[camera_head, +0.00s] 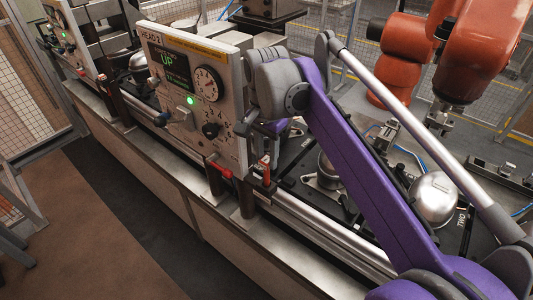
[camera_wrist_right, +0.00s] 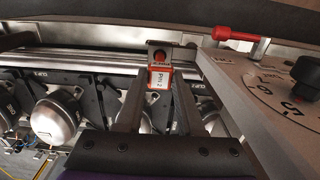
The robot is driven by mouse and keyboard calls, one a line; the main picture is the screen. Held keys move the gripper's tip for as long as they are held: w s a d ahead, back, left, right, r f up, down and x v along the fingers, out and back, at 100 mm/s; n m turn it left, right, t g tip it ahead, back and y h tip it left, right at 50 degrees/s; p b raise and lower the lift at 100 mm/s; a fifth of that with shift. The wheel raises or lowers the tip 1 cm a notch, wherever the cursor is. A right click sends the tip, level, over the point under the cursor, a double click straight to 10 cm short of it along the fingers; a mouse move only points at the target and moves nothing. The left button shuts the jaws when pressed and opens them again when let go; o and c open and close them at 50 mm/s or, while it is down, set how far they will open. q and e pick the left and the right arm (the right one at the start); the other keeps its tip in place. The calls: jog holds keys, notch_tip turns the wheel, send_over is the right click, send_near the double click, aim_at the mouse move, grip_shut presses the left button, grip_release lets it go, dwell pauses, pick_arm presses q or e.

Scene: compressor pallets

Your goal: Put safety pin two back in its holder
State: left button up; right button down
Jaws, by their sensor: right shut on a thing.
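Safety pin two, a red piece with a white "PIN 2" label (camera_wrist_right: 160,79), sits between the fingertips of my right gripper (camera_wrist_right: 159,88). The gripper is shut on it. A dark holder bracket (camera_wrist_right: 159,50) is right at the pin's far end in the wrist view; I cannot tell whether the pin is seated in it. In the head view a red part (camera_head: 265,162) shows by the dark post holder (camera_head: 262,184) at the panel's right edge. My right gripper (camera_head: 268,140) there is partly hidden by its purple arm. My left gripper is out of view.
A control panel (camera_head: 190,90) reading "UP" stands just left of the gripper. Another red handle (camera_head: 218,171) lies on a post (camera_head: 215,187) below the panel. A metal rail (camera_head: 330,235) runs along the line. Silver compressors (camera_head: 434,197) stand behind. An orange robot arm (camera_head: 470,60) is at the back right.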

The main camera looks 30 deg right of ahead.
aim_at(266, 187)
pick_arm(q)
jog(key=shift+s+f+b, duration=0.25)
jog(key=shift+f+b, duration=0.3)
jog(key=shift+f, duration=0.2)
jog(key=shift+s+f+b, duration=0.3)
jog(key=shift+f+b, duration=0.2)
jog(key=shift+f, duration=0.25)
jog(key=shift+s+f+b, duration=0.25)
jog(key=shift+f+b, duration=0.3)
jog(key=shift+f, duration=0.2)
pick_arm(e)
jog(key=shift+f, duration=3.5)
jog(key=shift+c, duration=2.2)
grip_release()
jog(key=shift+r, duration=0.1)
notch_tip(266, 187, up, 11)
jog(key=shift+f+p, duration=0.15)
jog(key=shift+p, duration=0.5)
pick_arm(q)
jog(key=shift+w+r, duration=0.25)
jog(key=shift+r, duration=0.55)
pick_arm(e)
jog(key=shift+f, duration=0.1)
